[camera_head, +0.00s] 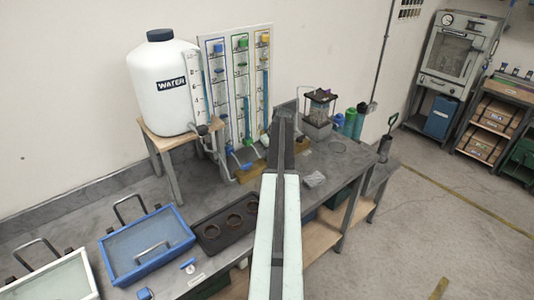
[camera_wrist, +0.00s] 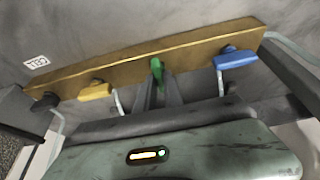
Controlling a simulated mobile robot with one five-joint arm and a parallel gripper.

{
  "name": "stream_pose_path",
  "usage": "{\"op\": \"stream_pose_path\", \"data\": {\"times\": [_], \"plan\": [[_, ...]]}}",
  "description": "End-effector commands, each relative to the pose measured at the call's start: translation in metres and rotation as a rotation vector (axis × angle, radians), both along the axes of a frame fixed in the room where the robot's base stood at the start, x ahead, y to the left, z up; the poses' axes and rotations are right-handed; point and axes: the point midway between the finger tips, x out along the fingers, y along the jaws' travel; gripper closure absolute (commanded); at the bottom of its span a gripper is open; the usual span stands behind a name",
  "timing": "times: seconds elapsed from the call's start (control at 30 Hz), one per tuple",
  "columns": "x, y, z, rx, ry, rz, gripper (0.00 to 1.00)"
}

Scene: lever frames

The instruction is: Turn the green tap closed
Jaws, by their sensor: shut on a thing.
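In the wrist view the green tap (camera_wrist: 156,66) sits at the middle of a wooden rail (camera_wrist: 195,47). Its handle points away from the rail, towards my gripper. My gripper (camera_wrist: 160,88) is shut on the green handle, with a dark finger on each side of it. The lower part of the handle is hidden between the fingers. In the head view my arm covers the green tap, and only parts of the wooden rail (camera_head: 250,173) show beside the arm.
On the same rail are a blue tap (camera_wrist: 236,58) to the right, and a yellow tap (camera_wrist: 95,91) and a black tap (camera_wrist: 45,101) to the left. A white water tank (camera_head: 163,95), a gauge panel (camera_head: 236,75) and a blue tray (camera_head: 148,245) stand around the bench.

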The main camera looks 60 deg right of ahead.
Motion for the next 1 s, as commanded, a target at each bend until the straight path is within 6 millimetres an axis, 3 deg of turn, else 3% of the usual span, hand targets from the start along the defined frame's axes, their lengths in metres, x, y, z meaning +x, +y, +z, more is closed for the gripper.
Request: {"op": "stream_pose_path", "data": {"times": [0.37,1.0], "plan": [[0.0019,0.0040,0.0000,-0.001,0.000,-0.225,1.00],[0.0056,0.0051,-0.0001,-0.001,0.002,-0.831,1.00]]}}
